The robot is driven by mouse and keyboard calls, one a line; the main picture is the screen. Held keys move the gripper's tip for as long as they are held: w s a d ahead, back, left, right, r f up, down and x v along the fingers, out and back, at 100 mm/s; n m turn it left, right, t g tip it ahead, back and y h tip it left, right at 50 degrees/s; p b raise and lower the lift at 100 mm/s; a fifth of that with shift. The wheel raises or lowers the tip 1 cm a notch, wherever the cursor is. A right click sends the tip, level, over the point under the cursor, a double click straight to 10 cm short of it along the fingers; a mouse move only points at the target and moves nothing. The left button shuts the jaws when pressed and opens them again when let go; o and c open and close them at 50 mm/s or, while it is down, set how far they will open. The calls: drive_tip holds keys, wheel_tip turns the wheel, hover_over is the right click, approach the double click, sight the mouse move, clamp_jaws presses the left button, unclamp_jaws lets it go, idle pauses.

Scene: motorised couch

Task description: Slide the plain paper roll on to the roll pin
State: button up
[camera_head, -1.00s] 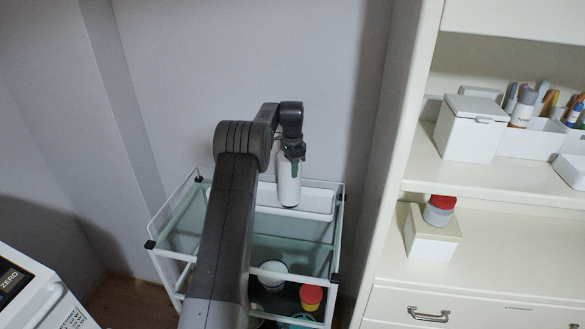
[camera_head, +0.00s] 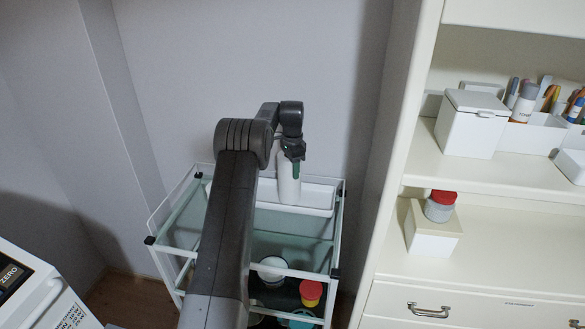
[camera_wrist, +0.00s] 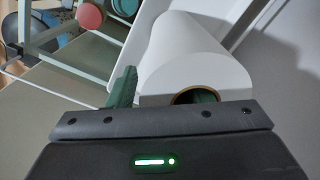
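The plain paper roll (camera_head: 288,186) is white and stands about upright at the white tray on top of the trolley. My gripper (camera_head: 291,165) is at its upper end. In the wrist view the roll (camera_wrist: 185,50) shows its brown core opening facing my gripper (camera_wrist: 160,92). One green finger lies along the outside of the roll and the other goes into the core, with the paper wall between them. The gripper looks shut on that wall. Whether the roll's far end touches the tray is unclear. The roll pin is not visible.
The glass trolley (camera_head: 339,215) has a white tray (camera_head: 318,197) on top and several jars below, one red-lidded (camera_head: 311,290). A white cabinet (camera_head: 400,200) rises close on the right, with a red-lidded jar (camera_head: 440,205) on a box. A machine (camera_head: 30,290) stands lower left.

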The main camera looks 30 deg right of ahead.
wheel_tip(320, 180, up, 14)
drive_tip(key=shift+b, duration=0.3)
drive_tip(key=shift+f, duration=0.15)
wheel_tip(320, 180, down, 13)
drive_tip(key=shift+f+p, duration=0.15)
drive_tip(key=shift+p, duration=0.25)
idle(0.6)
drive_tip(key=shift+f, duration=0.1)
wheel_tip(320, 180, up, 14)
wheel_tip(320, 180, down, 14)
wheel_tip(320, 180, up, 5)
drive_tip(key=shift+r+p, duration=0.1)
drive_tip(key=shift+p, duration=0.8)
